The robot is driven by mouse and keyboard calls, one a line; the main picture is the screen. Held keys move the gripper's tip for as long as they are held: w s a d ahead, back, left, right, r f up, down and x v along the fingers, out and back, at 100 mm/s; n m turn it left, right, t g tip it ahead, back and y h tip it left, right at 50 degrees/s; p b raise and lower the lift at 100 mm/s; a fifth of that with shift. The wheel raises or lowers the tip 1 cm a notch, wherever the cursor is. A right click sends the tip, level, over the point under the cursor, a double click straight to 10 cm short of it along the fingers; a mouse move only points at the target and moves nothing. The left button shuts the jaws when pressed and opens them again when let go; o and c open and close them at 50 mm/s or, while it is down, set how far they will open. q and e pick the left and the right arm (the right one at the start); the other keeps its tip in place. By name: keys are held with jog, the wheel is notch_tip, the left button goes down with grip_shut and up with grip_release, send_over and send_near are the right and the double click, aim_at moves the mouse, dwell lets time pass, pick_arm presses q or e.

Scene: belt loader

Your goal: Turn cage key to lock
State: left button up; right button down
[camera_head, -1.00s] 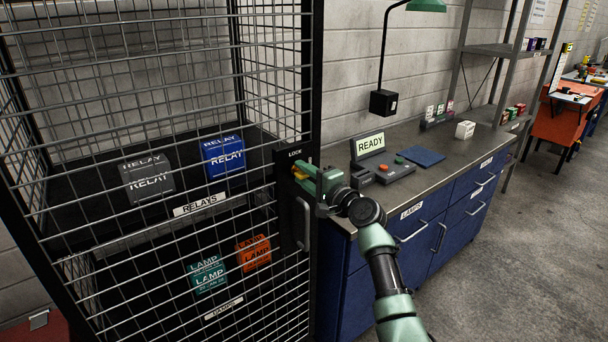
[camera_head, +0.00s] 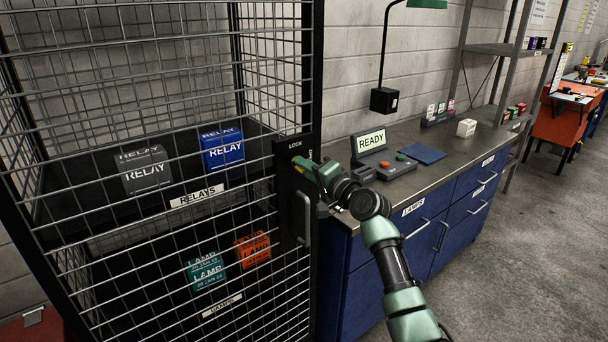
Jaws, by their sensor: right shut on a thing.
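The wire cage (camera_head: 150,105) fills the left of the head view, with its door shut. A black lock plate marked LOCK (camera_head: 294,160) sits on the door's right edge, above a vertical grey handle (camera_head: 305,220). My right gripper (camera_head: 301,164) is at the lock plate, with its fingers pointing left into it, shut on the key. The key itself is mostly hidden by the fingers, so its angle cannot be told. My left gripper is not in view.
Inside the cage stand grey (camera_head: 146,172) and blue (camera_head: 222,150) relay boxes, with teal (camera_head: 207,272) and orange (camera_head: 252,250) lamp boxes below. Right of the cage is a workbench (camera_head: 432,176) with a device reading READY (camera_head: 371,140). Grey floor is open at the right.

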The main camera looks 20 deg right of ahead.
jog(key=n+b, duration=0.1)
jog(key=n, duration=0.1)
jog(key=n+b, duration=0.1)
jog(key=b, duration=0.1)
jog(key=shift+f+n, duration=0.2)
jog(key=shift+n, duration=0.2)
jog(key=n+b, duration=0.2)
jog(key=n, duration=0.1)
jog(key=shift+n, duration=0.3)
jog(key=n+b, duration=0.2)
jog(key=n, duration=0.1)
jog(key=shift+r+n, duration=0.1)
jog(key=shift+n, duration=0.2)
jog(key=shift+n+b, duration=0.3)
jog(key=shift+n, duration=1.3)
jog(key=shift+r, duration=0.1)
jog(key=c, duration=1.5)
grip_release()
